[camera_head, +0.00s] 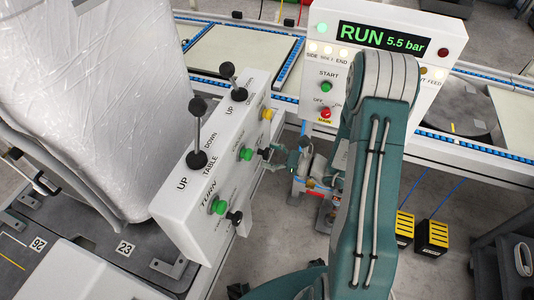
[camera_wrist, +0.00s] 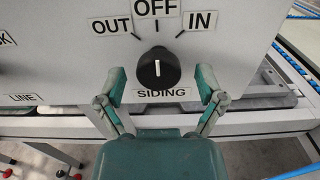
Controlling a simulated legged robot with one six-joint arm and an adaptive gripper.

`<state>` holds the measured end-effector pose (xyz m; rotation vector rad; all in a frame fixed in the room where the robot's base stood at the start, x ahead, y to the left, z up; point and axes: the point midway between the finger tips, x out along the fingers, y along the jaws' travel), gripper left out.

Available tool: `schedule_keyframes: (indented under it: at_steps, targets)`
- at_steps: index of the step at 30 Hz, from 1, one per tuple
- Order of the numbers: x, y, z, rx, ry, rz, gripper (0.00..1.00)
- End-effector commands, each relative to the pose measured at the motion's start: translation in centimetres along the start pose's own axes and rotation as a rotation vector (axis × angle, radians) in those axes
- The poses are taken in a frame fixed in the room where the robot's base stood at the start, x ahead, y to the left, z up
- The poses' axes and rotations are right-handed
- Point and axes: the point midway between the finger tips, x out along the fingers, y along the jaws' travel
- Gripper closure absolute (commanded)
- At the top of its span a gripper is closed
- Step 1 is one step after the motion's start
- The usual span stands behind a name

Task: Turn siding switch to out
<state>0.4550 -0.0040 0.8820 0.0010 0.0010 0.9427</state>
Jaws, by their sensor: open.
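The siding switch (camera_wrist: 158,69) is a round black knob on a pale panel in the wrist view. Its white mark points straight up at the OFF label (camera_wrist: 157,8). The OUT label (camera_wrist: 111,26) is up and left of it, and the IN label (camera_wrist: 201,20) is up and right. My gripper (camera_wrist: 162,84) is open, with one teal finger on each side of the knob's lower half. Gaps show between the fingers and the knob, and I see no contact. In the head view I cannot clearly pick out this switch.
A white control box with black levers (camera_head: 197,159) and green buttons stands left of my arm in the head view. A display panel (camera_head: 384,40) reads RUN 5.5 bar. A wrapped load (camera_head: 95,90) fills the left. Conveyors run behind.

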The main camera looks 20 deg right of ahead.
Motion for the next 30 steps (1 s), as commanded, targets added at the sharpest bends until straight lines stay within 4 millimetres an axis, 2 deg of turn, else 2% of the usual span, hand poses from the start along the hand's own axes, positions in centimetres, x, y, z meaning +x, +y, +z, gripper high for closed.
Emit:
schedule_keyframes:
  at_steps: [4, 11, 14, 15, 17, 30]
  targets:
    - [0.77, 0.02, 0.00, 0.000, 0.000, 0.001, 0.12]
    - [0.81, 0.01, 0.00, 0.000, 0.000, 0.000, 0.12]
    - [0.80, 0.01, 0.00, 0.000, 0.000, 0.000, 0.52]
    - [0.80, 0.01, 0.00, 0.000, 0.000, 0.000, 0.70]
    - [0.80, 0.00, 0.00, -0.001, 0.000, 0.000, 0.95]
    - [0.82, -0.10, -0.02, -0.050, 0.000, -0.002, 0.95]
